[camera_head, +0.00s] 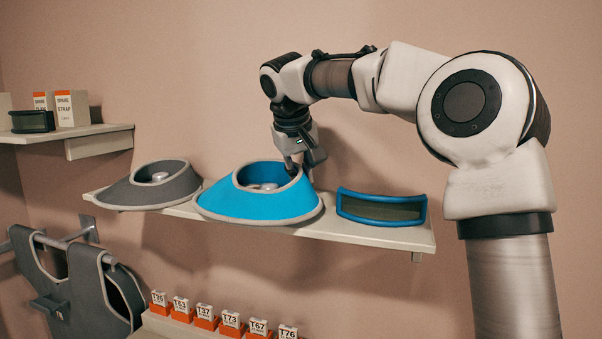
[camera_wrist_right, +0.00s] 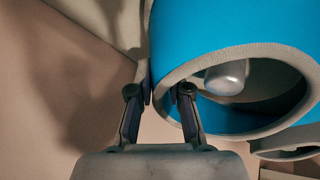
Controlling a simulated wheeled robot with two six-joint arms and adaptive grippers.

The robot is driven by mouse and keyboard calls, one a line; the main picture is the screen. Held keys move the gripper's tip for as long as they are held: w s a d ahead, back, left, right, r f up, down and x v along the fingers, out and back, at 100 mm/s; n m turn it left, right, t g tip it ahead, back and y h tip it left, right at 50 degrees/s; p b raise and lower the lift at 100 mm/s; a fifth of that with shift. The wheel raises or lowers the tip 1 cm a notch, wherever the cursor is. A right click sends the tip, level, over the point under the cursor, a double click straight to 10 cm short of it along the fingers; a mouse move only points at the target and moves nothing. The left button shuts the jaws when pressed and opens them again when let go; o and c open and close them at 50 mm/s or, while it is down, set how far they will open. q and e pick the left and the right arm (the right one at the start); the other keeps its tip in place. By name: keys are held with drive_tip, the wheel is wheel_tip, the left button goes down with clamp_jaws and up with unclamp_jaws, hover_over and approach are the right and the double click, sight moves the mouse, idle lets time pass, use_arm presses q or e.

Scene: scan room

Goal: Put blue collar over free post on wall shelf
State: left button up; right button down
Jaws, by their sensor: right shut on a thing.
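The blue collar (camera_head: 258,204), with grey trim, is at the middle of the wall shelf (camera_head: 385,237). Its lower front rim hangs over the shelf's front edge; I cannot tell whether it rests fully on the shelf. A silver post top (camera_head: 262,187) shows inside its neck opening, so the collar is around the post. The post also shows through the opening in the right wrist view (camera_wrist_right: 226,78). My right gripper (camera_head: 299,170) is shut on the collar's neck rim at its right side, with a finger on each side of the wall (camera_wrist_right: 160,92). My left gripper is out of view.
A grey collar (camera_head: 160,188) sits around another post (camera_head: 160,177) on the left. A higher shelf (camera_head: 65,133) holds small boxes. Grey aprons (camera_head: 75,280) hang at lower left. Labelled tags (camera_head: 231,319) stand in a row below.

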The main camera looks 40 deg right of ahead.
drive_tip(key=c, duration=1)
unclamp_jaws()
drive_tip(key=v, duration=1.2)
